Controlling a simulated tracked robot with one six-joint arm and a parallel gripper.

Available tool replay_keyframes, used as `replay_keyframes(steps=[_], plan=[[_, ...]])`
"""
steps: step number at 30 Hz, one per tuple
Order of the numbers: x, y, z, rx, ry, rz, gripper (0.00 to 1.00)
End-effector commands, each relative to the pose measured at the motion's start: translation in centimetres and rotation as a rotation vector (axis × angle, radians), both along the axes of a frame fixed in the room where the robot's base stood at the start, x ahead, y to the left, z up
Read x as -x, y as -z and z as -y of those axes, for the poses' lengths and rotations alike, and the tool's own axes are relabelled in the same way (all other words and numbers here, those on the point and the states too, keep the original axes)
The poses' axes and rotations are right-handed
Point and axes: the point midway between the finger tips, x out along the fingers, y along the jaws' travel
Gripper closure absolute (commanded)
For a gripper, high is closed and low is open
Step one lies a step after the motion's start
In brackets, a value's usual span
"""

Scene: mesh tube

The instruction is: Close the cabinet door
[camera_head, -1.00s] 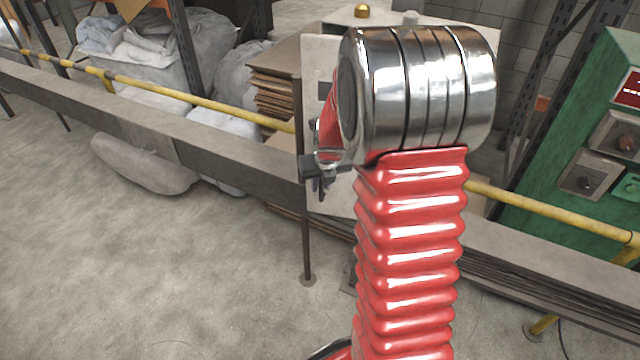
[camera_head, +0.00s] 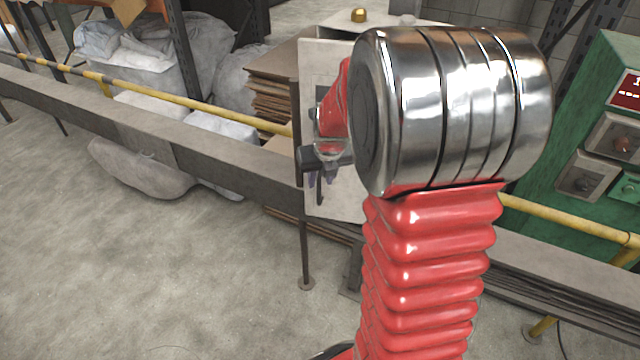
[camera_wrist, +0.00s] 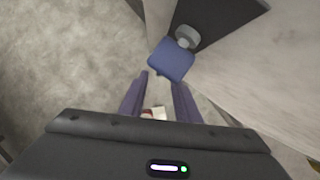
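The cabinet door (camera_head: 316,58) is a pale panel that stands swung open, partly hidden behind my red and chrome arm. In the wrist view a pale flat panel (camera_wrist: 255,60) fills the right side. A blue handle (camera_wrist: 172,60) with a grey round mount sits by a dark plate beside that panel. My gripper (camera_wrist: 160,83) has two purple-blue fingers spread apart, with their tips just below the handle. I cannot tell whether they touch it. In the head view my gripper (camera_head: 322,180) is small, in front of the door and partly hidden by my arm.
A grey beam (camera_head: 150,140) and a yellow rail (camera_head: 200,101) cross the scene near the cabinet. A green machine (camera_head: 560,150) stands at the right. Stacked boards (camera_head: 275,90) and sacks lie behind the rail at the left. The concrete floor in front is clear.

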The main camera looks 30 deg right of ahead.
Motion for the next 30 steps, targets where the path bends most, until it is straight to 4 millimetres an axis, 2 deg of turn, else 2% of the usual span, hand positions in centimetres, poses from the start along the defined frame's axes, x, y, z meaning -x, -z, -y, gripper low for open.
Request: replay_keyframes(steps=[9,15,27,30], plan=[[1.7,-4.4,-0.5,0.001,0.000,0.003,0.71],[2.6,-6.6,-0.8,0.000,0.000,0.001,0.71],[2.9,-7.3,-0.9,0.000,0.000,-0.001,0.71],[3.0,-7.3,-0.9,0.001,-0.003,-0.001,0.76]])
